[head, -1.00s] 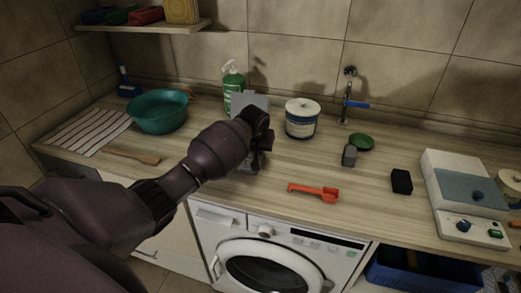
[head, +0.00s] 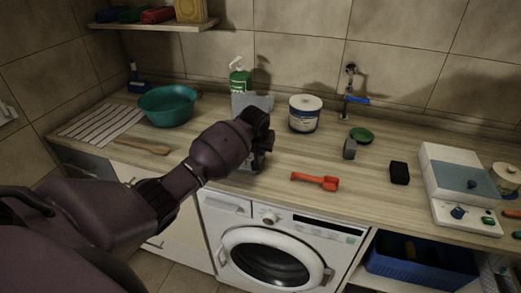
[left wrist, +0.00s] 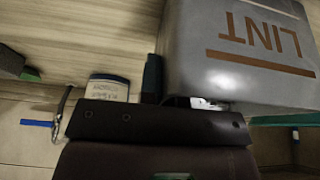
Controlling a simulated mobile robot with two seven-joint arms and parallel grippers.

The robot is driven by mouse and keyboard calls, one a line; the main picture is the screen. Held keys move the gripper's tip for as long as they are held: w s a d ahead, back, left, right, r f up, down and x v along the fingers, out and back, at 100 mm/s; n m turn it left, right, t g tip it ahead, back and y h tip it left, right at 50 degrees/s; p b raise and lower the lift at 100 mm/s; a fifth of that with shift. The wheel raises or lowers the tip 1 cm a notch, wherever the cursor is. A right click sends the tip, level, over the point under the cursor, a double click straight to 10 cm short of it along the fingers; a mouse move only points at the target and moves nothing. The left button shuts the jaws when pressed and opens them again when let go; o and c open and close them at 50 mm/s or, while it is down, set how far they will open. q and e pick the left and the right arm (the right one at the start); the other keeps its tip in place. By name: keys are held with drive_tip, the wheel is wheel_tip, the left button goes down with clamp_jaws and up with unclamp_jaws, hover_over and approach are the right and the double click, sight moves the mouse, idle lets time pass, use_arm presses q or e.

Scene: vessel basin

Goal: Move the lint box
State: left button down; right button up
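The lint box is a grey box with a brown "LINT" label and a brown stripe. It fills the upper right of the left wrist view (left wrist: 245,50), where the lettering is upside down. In the head view its grey top (head: 262,101) shows just behind my left gripper (head: 258,152), on the worktop by the green bottle. My left gripper is right at the box, but its fingertips are mostly hidden by the wrist and the box. I cannot tell whether they are closed on it. My right gripper is not in view.
On the worktop (head: 240,200), a teal basin (head: 167,107) stands left and a white-lidded tub (head: 304,115) right of the box. A green pump bottle (head: 239,75) stands behind it. An orange scoop (head: 316,181) lies near the front edge above the washing machine (head: 272,255).

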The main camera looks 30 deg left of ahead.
use_arm(q)
drive_tip(key=c, duration=1.2)
unclamp_jaws()
drive_tip(key=shift+c, duration=0.2)
drive_tip(key=v, duration=1.1)
drive_tip(key=shift+b, duration=0.3)
drive_tip(key=shift+f, duration=0.1)
